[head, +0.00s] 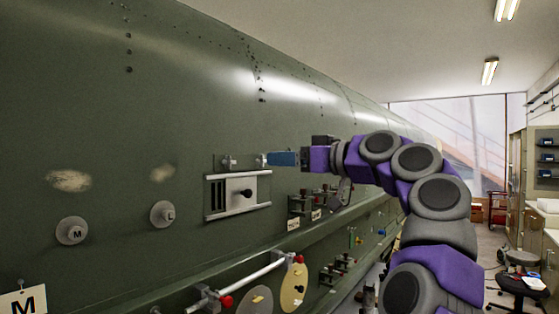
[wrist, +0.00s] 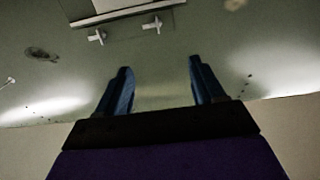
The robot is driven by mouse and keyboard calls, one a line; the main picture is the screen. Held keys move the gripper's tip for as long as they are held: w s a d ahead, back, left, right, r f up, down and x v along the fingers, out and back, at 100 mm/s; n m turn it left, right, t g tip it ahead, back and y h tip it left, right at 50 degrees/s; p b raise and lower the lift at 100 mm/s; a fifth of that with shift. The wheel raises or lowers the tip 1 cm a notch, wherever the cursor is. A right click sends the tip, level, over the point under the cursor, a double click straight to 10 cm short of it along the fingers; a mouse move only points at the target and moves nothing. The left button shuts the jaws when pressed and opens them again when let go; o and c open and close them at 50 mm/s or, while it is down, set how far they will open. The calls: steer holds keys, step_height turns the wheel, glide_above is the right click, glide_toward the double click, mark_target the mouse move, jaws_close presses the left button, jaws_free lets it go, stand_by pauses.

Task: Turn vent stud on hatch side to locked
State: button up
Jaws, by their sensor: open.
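The hatch (head: 216,197) is a small framed panel on the green fuselage side, with a dark knob (head: 246,193) and a slotted left part. Two small pale studs sit along its top edge: a left stud (head: 228,161) and a right stud (head: 262,160). In the wrist view they show as light T-shaped pieces (wrist: 97,37) and (wrist: 152,24), beyond the fingers. Which one is the vent stud, and any lock marking, I cannot tell. My gripper (head: 270,158) is beside the right stud; in the wrist view (wrist: 160,68) its blue fingers are apart with nothing between them.
Below are a rail with red ends (head: 250,277), a yellow disc (head: 293,287) and small dark fittings (head: 300,203). The skin above the hatch is clear.

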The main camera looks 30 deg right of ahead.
steer(key=p+v, duration=0.1)
steer(key=v, duration=1.9)
steer(key=shift+d, duration=0.35)
steer(key=shift+w+r, duration=0.1)
steer(key=shift+w, duration=0.05)
steer(key=shift+d+p, duration=0.1)
steer(key=shift+p, duration=0.2)
